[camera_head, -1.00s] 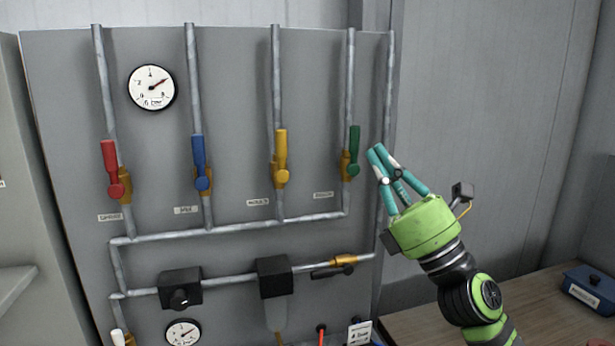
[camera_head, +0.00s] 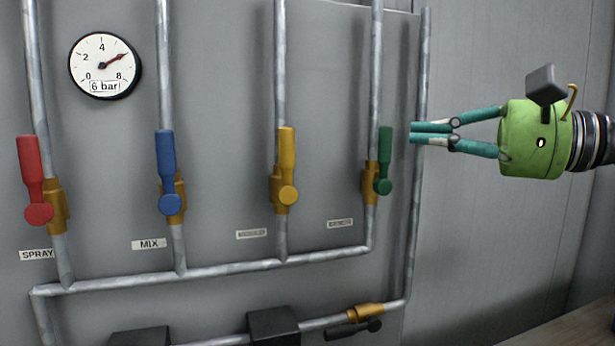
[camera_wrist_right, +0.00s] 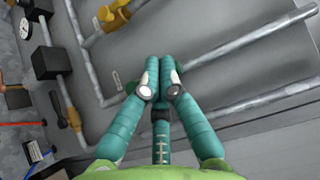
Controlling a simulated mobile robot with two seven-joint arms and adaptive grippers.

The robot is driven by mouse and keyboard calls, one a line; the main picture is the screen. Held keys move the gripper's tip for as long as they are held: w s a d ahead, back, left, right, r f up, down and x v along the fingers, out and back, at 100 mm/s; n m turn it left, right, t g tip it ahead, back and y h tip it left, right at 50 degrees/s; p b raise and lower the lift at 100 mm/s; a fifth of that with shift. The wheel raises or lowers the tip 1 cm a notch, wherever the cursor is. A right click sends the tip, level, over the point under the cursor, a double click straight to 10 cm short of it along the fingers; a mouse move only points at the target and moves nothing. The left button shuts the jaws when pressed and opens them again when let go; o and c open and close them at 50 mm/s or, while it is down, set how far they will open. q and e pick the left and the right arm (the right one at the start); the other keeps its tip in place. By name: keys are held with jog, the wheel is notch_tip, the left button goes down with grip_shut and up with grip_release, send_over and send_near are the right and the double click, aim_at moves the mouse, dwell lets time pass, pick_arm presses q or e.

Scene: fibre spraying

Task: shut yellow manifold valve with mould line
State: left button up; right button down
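The yellow valve handle (camera_head: 287,160) points up along its vertical pipe, on a brass body with a round yellow hub. A small label (camera_head: 251,234) sits below left of it, too blurred to read. My right gripper (camera_head: 414,132) comes in from the right with its teal fingertips together and nothing seen between them. Its tips are right of the green handle (camera_head: 384,160) and well right of the yellow one. In the right wrist view, the closed fingers (camera_wrist_right: 161,64) partly hide a green valve part. My left gripper is out of view.
A red handle (camera_head: 33,180) and a blue handle (camera_head: 166,170) also stand upright on the grey panel. A gauge (camera_head: 104,66) reads about 6 bar. A horizontal pipe (camera_head: 220,268) joins the lines below. A lower brass valve (camera_head: 365,312) has a black handle.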

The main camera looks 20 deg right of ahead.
aim_at(287, 166)
pick_arm(q)
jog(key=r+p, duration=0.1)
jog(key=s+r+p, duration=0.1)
jog(key=p, duration=0.1)
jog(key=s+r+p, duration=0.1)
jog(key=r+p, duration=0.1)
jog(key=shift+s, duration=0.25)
pick_arm(e)
jog(key=w+a, duration=0.2)
jog(key=a, duration=0.1)
jog(key=w+a, duration=0.2)
jog(key=a, duration=0.2)
jog(key=w+a+f, duration=0.1)
jog(key=w+a, duration=0.1)
jog(key=a, duration=0.2)
jog(key=shift+a+f, duration=0.1)
jog(key=shift+a, duration=0.1)
pick_arm(q)
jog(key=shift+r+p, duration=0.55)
jog(key=shift+p, duration=0.1)
pick_arm(e)
jog(key=shift+a+r+n, duration=0.15)
jog(key=shift+r+n, duration=0.1)
jog(key=shift+n, duration=0.05)
